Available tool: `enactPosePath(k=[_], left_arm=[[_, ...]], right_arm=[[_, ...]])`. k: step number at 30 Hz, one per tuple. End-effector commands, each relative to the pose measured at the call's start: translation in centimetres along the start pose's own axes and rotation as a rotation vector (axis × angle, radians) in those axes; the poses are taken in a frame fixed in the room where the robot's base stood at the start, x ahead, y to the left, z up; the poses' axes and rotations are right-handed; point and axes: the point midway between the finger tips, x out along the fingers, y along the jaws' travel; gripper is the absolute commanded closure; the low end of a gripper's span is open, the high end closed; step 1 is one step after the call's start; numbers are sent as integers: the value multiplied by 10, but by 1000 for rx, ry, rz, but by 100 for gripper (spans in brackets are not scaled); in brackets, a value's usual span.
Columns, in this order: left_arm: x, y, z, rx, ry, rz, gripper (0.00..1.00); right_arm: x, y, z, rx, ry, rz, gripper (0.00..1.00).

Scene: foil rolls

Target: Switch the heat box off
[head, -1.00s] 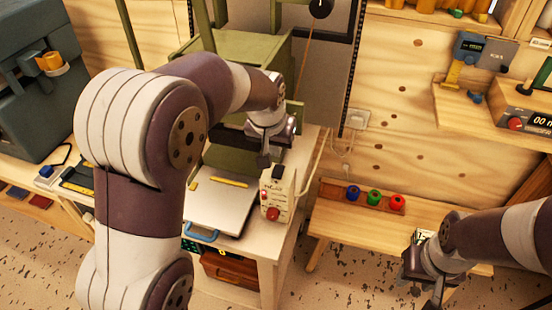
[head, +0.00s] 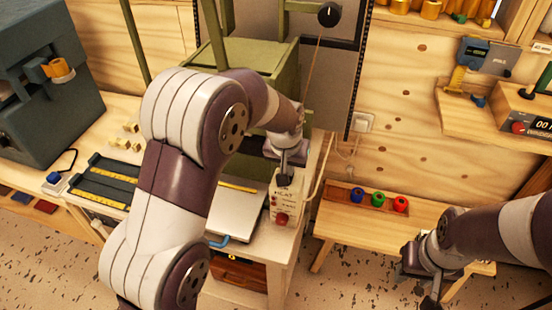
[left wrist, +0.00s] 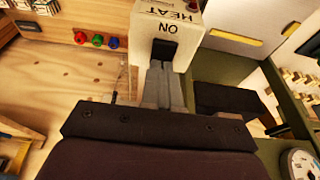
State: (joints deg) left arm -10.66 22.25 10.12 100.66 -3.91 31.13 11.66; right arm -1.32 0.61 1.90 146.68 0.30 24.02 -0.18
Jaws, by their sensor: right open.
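The heat box (head: 290,212) is a cream box with a red knob on its front, standing at the right end of the bench. In the left wrist view the heat box (left wrist: 183,22) shows the words HEAT and ON upside down, with a dark switch (left wrist: 164,50) beside ON. My left gripper (head: 285,180) points down at the top of the box. Its fingers (left wrist: 162,72) are together and their tips are at the switch; I cannot tell whether they touch it. My right gripper (head: 420,275) is open and empty at the lower right, away from the box.
A low wooden bench (head: 340,229) at the right holds a rack with blue, green and red spools (head: 379,199). A green machine (head: 255,65) stands behind the heat box. A pale plate (head: 238,215) lies left of the box. A black-edged tray (head: 100,185) lies further left.

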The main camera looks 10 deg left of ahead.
Motion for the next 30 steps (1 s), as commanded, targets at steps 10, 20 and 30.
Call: enactPosePath(k=[10, 20, 30], left_arm=[[4, -3, 8, -1, -12, -3, 100], [0, -4, 23, 0, -19, -5, 100], [-8, -4, 19, 0, -18, -5, 100]], right_arm=[[3, 0, 0, 0, -1, 0, 57], [4, 0, 1, 0, 0, 0, 57], [-5, 0, 0, 0, -1, 0, 57]])
